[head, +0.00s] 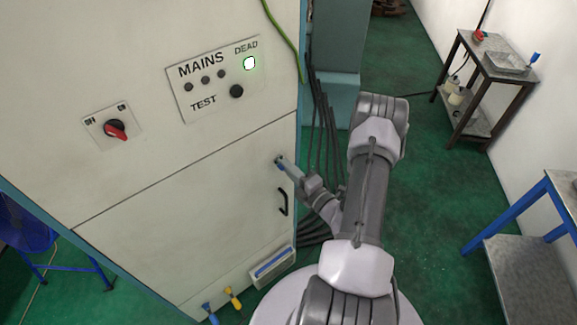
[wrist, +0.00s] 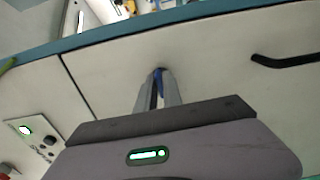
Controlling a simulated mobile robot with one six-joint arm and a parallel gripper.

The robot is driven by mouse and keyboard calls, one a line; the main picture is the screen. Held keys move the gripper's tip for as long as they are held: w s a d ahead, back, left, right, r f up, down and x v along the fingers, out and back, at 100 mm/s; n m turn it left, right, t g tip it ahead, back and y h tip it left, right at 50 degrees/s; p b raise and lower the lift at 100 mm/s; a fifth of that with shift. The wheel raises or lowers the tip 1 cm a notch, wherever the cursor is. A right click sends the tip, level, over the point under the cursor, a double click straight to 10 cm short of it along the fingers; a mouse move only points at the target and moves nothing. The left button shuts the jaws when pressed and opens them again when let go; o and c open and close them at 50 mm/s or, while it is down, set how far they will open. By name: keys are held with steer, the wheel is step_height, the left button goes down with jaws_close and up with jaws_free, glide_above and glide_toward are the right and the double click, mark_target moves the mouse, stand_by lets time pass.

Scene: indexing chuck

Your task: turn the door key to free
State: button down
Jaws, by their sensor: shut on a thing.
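The door key (wrist: 158,75) is a small blue piece at the cabinet door (head: 190,225). My gripper (head: 282,164) reaches the door's upper right area from the right, above the black handle. In the wrist view my gripper (wrist: 159,88) is shut on the key, with a finger on each side of it. The fingers hide most of the key and its lock, so I cannot tell which way it is turned. The door looks closed.
A black door handle (head: 283,202) sits below my gripper. Above are a red rotary switch (head: 115,130) and a MAINS panel (head: 213,78) with its DEAD lamp lit. Black cables (head: 322,130) run beside the cabinet.

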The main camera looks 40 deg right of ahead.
steer(key=shift+m, duration=0.3)
steer(key=c, duration=1.5)
jaws_free()
steer(key=shift+c, duration=0.2)
steer(key=s+a+p, duration=0.1)
steer(key=s, duration=1.6)
steer(key=shift+s+a+p, duration=0.2)
steer(key=shift+p, duration=0.1)
